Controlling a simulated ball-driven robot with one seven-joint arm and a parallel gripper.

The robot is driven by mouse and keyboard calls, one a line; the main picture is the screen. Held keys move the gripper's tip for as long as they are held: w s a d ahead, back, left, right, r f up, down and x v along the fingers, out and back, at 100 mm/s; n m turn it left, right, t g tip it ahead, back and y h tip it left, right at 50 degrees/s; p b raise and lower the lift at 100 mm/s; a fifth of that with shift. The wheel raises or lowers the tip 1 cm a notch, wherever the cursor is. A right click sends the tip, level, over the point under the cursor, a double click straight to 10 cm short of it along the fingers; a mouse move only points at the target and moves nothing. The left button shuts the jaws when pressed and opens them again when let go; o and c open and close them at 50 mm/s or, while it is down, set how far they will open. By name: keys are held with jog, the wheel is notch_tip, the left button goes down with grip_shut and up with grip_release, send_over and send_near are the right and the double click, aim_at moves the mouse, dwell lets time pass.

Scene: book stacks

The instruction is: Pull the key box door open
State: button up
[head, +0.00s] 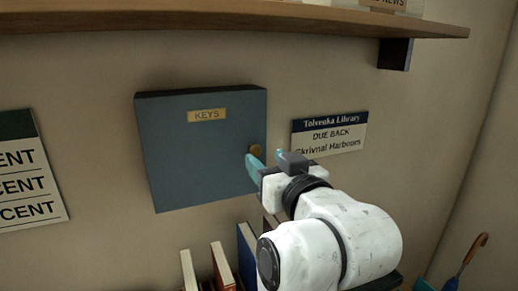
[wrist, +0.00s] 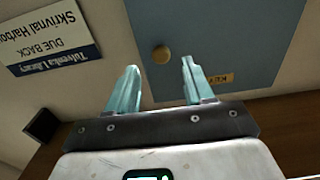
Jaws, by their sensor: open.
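The key box (head: 200,148) is a blue-grey wall box with a yellow KEYS label (head: 207,115) on its door, which looks shut. A round brass knob (head: 256,150) sits near the door's right edge. My gripper (head: 265,157) is open in front of the knob, just below it in the head view. The wrist view shows part of the door (wrist: 220,40).
A Tolvenka Library due-back sign (head: 330,134) hangs right of the box. A wooden shelf (head: 230,18) with a dark bracket (head: 395,54) runs above. Books (head: 222,265) stand below, and an umbrella (head: 468,262) is at lower right. A text sign (head: 28,172) is at left.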

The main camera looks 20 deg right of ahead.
aim_at(256, 152)
jog(key=shift+w+p, duration=0.35)
jog(key=shift+w, duration=2.3)
jog(key=shift+c, duration=0.2)
jog(key=shift+a, duration=0.1)
grip_shut()
